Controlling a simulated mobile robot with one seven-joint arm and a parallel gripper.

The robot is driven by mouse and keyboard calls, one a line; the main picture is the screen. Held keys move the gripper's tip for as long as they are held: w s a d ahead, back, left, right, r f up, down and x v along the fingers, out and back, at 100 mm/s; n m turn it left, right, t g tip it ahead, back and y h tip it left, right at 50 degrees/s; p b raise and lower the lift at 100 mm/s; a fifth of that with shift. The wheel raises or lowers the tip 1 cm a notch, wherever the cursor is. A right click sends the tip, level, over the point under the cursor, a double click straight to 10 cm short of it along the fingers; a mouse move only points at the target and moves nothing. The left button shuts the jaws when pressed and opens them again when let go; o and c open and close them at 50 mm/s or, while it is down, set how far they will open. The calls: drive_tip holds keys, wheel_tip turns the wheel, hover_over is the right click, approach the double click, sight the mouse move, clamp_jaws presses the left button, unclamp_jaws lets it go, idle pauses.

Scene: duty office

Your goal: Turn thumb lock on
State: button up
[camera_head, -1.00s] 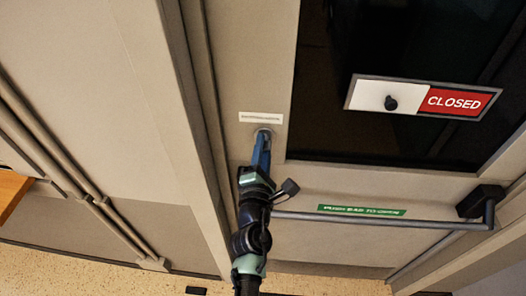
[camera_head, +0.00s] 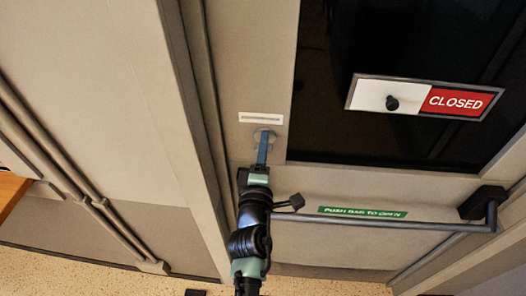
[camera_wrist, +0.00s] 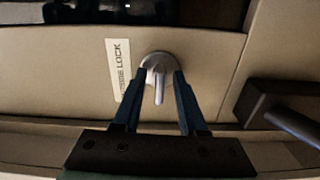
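The thumb lock (camera_head: 267,135) is a small round metal knob on the door, under a white label (camera_head: 261,118). In the wrist view the thumb lock (camera_wrist: 158,66) has a thumb piece pointing down toward my gripper. My gripper (camera_wrist: 159,78) is open, with one dark blue finger on each side of the knob. Gaps show between the thumb piece and both fingers, so they look apart from it. In the head view my gripper (camera_head: 263,146) reaches up to the knob from below and covers part of it.
A push bar (camera_head: 380,225) with a green sign (camera_head: 362,212) crosses the door just right of my gripper. A dark window (camera_head: 400,40) carries a red-and-white CLOSED slider (camera_head: 424,98). The door frame and a vertical pipe stand close on the left.

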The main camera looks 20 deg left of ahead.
drive_tip(key=p+v, duration=0.1)
drive_tip(key=v, duration=0.8)
idle(0.5)
drive_tip(key=shift+r, duration=0.1)
drive_tip(key=w+d+r+m+t+h+b, duration=0.1)
drive_tip(key=w+d+r+m+t, duration=0.2)
drive_tip(key=r, duration=0.5)
drive_tip(key=d+r+m+h, duration=0.2)
drive_tip(key=d+r+m, duration=0.15)
drive_tip(key=r, duration=0.45)
drive_tip(key=w+d+r+m+t+h+b, duration=0.15)
drive_tip(key=r+m, duration=0.25)
drive_tip(key=r, duration=0.5)
drive_tip(key=s+d+r+m+t, duration=0.1)
drive_tip(key=s+d+r+m, duration=0.1)
drive_tip(key=r, duration=0.5)
drive_tip(key=s+d+r+m+t+b, duration=0.1)
drive_tip(key=s+d+r+m+t, duration=0.1)
drive_tip(key=s+r+m, duration=0.2)
drive_tip(key=s+d+r+m+t+b, duration=0.1)
drive_tip(key=s+d+r+m+t, duration=0.1)
drive_tip(key=s+r, duration=0.5)
wheel_tip(320, 180, up, 5)
drive_tip(key=shift+d+f+m, duration=0.1)
drive_tip(key=shift+d+m, duration=0.5)
drive_tip(key=shift+m, duration=0.45)
drive_tip(key=shift+s+t+h, duration=0.1)
drive_tip(key=shift+t+h, duration=0.15)
